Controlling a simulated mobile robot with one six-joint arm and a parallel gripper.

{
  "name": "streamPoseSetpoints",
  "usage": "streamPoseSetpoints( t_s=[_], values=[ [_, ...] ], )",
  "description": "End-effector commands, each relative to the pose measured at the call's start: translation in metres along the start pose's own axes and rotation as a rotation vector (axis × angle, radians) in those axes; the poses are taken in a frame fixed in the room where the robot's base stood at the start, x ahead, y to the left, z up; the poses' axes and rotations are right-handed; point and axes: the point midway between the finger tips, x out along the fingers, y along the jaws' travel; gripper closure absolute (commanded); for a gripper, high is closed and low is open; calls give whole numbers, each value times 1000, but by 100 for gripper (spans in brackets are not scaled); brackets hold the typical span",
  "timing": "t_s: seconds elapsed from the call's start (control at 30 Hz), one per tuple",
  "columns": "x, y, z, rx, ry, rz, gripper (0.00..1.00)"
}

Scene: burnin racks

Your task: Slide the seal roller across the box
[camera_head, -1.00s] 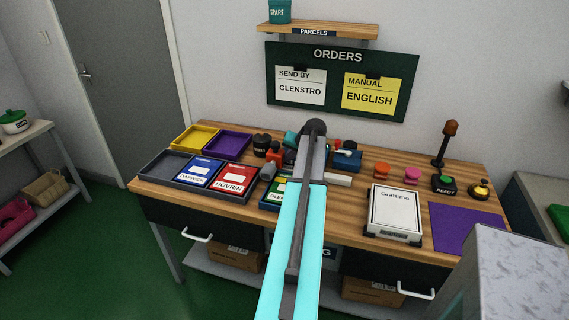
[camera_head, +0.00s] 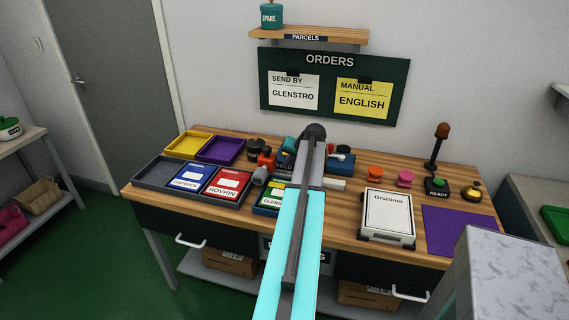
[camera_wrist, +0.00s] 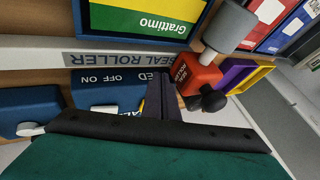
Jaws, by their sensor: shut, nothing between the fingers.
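The seal roller has a red block (camera_wrist: 195,72) with a grey cylinder (camera_wrist: 229,27) and a black knob (camera_wrist: 214,102). The red block also shows left of my arm in the head view (camera_head: 266,160). A pale rail (camera_wrist: 130,52) labelled SEAL ROLLER, upside down, crosses the wrist view. Beyond the rail is a green and yellow labelled panel (camera_wrist: 145,17) in a blue frame. A white box (camera_head: 388,213) marked Grattimo lies at the right of the bench. My gripper (camera_wrist: 163,88) is shut and empty, left of the red block in the wrist view; my arm hides it in the head view.
Blue switch housings (camera_wrist: 108,88) lie close to my gripper in the wrist view. A purple mat (camera_head: 460,230) and a beacon (camera_head: 437,146) are at the right.

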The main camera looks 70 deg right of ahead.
Motion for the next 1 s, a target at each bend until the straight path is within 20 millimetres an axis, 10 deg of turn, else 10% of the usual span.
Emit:
streamPoseSetpoints(
  t_s=[1.0],
  values=[
    [-102,4,2,-5,-3,-2,100]
  ],
)
